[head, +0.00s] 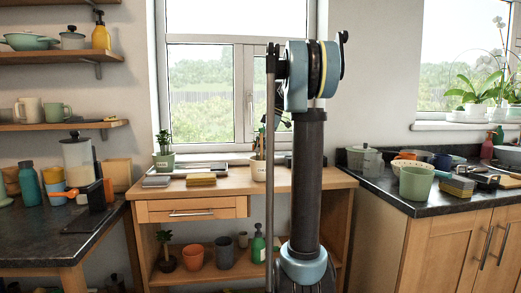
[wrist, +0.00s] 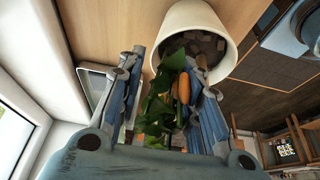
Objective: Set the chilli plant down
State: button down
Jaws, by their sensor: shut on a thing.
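The chilli plant fills the middle of the wrist view, with green leaves (wrist: 158,112), orange fruit and a white pot (wrist: 190,22). My gripper (wrist: 168,68) is shut on the plant, its fingers on either side of the foliage near the pot rim. In the head view the white pot (head: 258,171) shows at the wooden desk top (head: 222,184), just left of my arm. I cannot tell whether its base touches the wood. My arm hides most of the gripper there.
A green potted plant (head: 164,158), a grey book-like stack (head: 156,181) and a yellow-and-dark stack (head: 201,179) stand on the desk, left of the white pot. The window (head: 205,95) is behind. The desk's front left has bare wood.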

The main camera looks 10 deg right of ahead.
jog(key=c, duration=1.1)
grip_release()
jog(key=v, duration=1.2)
